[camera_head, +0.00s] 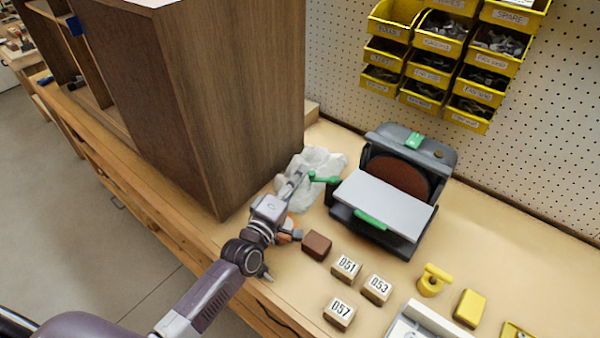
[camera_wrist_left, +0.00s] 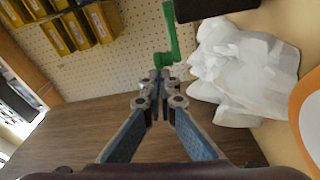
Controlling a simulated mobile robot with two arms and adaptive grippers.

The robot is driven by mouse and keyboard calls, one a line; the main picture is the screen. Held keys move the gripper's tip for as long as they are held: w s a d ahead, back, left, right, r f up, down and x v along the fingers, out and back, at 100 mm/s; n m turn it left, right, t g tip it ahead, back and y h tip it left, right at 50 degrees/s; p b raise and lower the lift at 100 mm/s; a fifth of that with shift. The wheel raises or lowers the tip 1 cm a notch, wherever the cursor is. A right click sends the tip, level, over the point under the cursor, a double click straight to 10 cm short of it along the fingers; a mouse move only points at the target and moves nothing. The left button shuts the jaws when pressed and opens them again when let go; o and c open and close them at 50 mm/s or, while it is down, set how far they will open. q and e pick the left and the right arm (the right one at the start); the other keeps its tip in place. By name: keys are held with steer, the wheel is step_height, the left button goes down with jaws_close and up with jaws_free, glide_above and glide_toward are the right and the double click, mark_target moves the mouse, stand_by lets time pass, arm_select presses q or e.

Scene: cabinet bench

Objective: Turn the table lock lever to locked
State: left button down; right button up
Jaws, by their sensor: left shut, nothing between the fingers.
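The disc sander (camera_head: 405,178) stands on the bench with its grey table (camera_head: 385,203) in front of a brown disc. A green lever (camera_head: 323,179) sticks out at the table's left side; in the left wrist view the green lever (camera_wrist_left: 173,38) shows as a bar with a short knob at its lower end. My left gripper (camera_head: 303,172) is shut and empty, its tips close to the lever's end. In the left wrist view my left gripper (camera_wrist_left: 157,76) is just below the knob; I cannot tell whether they touch. My right gripper is not in view.
A crumpled white bag (camera_head: 325,163) lies beside the gripper. A tall wooden cabinet (camera_head: 215,100) stands close at the left. A brown block (camera_head: 317,245), several numbered blocks (camera_head: 346,268) and yellow parts (camera_head: 433,280) lie in front. Yellow bins (camera_head: 440,45) hang on the pegboard behind.

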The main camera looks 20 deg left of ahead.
arm_select(q)
steer(key=shift+s+d+n+y+p, duration=0.1)
steer(key=shift+s+n+y+p, duration=0.15)
steer(key=shift+y, duration=0.25)
steer(key=shift+s+d+n+y+p, duration=0.1)
steer(key=shift+s+n+y+p, duration=0.1)
steer(key=shift+n+y+p, duration=0.35)
